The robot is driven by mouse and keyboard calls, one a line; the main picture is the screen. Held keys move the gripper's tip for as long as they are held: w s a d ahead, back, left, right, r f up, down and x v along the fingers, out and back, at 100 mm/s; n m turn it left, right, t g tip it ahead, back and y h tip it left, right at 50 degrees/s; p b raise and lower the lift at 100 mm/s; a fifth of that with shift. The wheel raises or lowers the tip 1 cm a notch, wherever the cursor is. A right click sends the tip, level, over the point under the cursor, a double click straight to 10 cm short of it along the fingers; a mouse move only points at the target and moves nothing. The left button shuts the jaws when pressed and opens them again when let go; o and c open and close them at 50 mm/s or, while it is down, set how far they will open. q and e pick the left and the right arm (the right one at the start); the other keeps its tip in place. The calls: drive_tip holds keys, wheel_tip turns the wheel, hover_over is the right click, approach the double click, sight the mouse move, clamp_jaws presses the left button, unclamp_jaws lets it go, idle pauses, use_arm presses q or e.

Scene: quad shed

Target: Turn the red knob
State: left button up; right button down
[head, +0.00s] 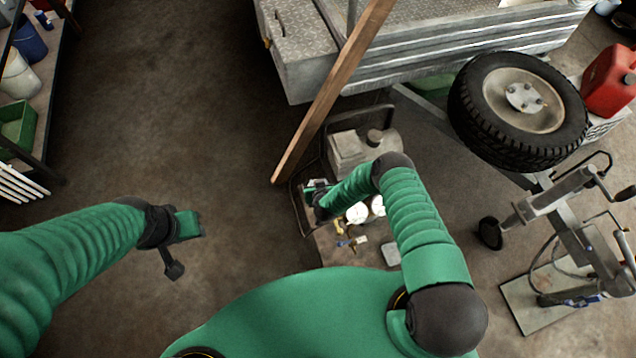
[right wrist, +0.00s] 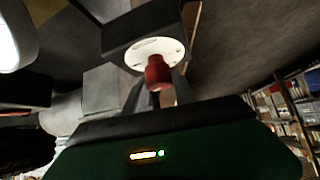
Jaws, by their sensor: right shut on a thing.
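The red knob (right wrist: 158,74) shows in the right wrist view, in front of a round white dial plate (right wrist: 150,54) on a dark box (right wrist: 130,30). My right gripper (right wrist: 157,95) is shut on the knob, with a finger on each side of it. In the head view my right gripper (head: 318,190) is at the compressor-like machine on the floor, and the knob is hidden there. My left gripper (head: 187,245) hangs over bare floor at the left, away from the machine. Its finger opening cannot be made out.
A wooden plank (head: 335,90) leans beside the machine (head: 365,145). A metal trailer (head: 400,50) with a spare wheel (head: 520,110) stands behind. A jack stand (head: 560,235) and a red fuel can (head: 610,80) are at the right. Shelves with buckets (head: 20,75) line the left. The floor between is clear.

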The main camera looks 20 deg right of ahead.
drive_tip(key=m+h, duration=0.1)
drive_tip(key=m+h+b, duration=0.1)
drive_tip(key=shift+w+a+m+g, duration=0.15)
drive_tip(key=shift+m+g, duration=0.15)
drive_tip(key=shift+m, duration=0.1)
drive_tip(key=m+g+h+b, duration=0.1)
drive_tip(key=m+h+b, duration=0.1)
drive_tip(key=m, duration=0.1)
drive_tip(key=shift+b, duration=0.3)
drive_tip(key=shift+m+g+h+b, duration=0.3)
drive_tip(key=shift+m+h, duration=0.1)
drive_tip(key=shift+m, duration=0.1)
drive_tip(key=c, duration=1)
unclamp_jaws()
drive_tip(key=shift+c, duration=0.2)
drive_tip(key=p+v, duration=0.4)
drive_tip(key=v, duration=1.3)
